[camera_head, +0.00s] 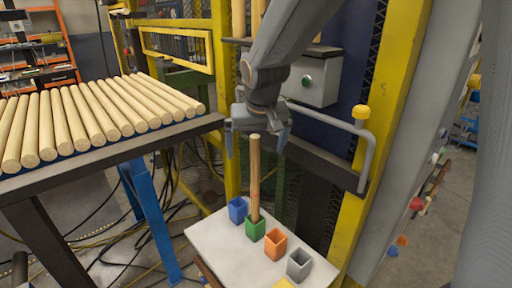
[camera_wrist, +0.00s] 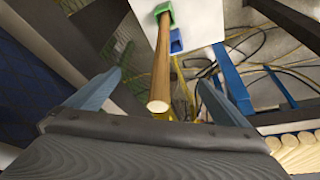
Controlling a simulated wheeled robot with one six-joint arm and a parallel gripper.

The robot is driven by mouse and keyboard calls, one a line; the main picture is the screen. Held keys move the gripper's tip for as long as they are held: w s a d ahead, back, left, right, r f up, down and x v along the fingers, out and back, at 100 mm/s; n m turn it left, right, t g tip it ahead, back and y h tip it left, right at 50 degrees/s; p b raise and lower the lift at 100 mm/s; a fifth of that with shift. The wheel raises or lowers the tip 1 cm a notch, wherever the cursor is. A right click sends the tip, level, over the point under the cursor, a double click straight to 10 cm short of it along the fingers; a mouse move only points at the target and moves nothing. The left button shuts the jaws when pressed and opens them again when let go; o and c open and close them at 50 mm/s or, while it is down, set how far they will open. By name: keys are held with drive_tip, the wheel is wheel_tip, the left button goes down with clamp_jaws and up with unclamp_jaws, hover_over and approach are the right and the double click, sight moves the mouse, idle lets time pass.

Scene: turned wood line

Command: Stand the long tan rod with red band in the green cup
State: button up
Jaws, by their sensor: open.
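The long tan rod (camera_head: 255,180) stands upright in the green cup (camera_head: 256,229) on a small white table. A reddish band shows low on the rod, just above the cup. No finger touches the rod there.
The white table (camera_head: 222,246) also holds a blue cup (camera_head: 238,210), an orange cup (camera_head: 275,245) and a grey cup (camera_head: 299,265). A rack of thick wooden rods (camera_head: 85,118) is at left. A yellow post (camera_head: 385,110) and a grey bent handle (camera_head: 366,150) stand close at right.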

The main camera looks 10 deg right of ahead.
drive_tip(key=b+v, duration=0.1)
drive_tip(key=v, duration=0.6)
drive_tip(key=shift+s+r, duration=0.2)
drive_tip(key=shift+r, duration=0.15)
drive_tip(key=shift+r, duration=0.15)
drive_tip(key=p+v, duration=0.7)
drive_tip(key=v, duration=0.1)
drive_tip(key=shift+s+r, duration=0.2)
drive_tip(key=shift+r, duration=0.1)
idle(1.1)
idle(0.7)
drive_tip(key=s+d+f+g, duration=0.1)
drive_tip(key=s+d+f, duration=0.4)
drive_tip(key=f, duration=0.5)
drive_tip(key=s+d+f+g, duration=0.2)
drive_tip(key=s+d+f, duration=0.4)
drive_tip(key=s+f, duration=0.2)
drive_tip(key=shift+s+f+m+b, duration=0.2)
drive_tip(key=shift+f+m+b, duration=0.25)
drive_tip(key=shift+f, duration=0.55)
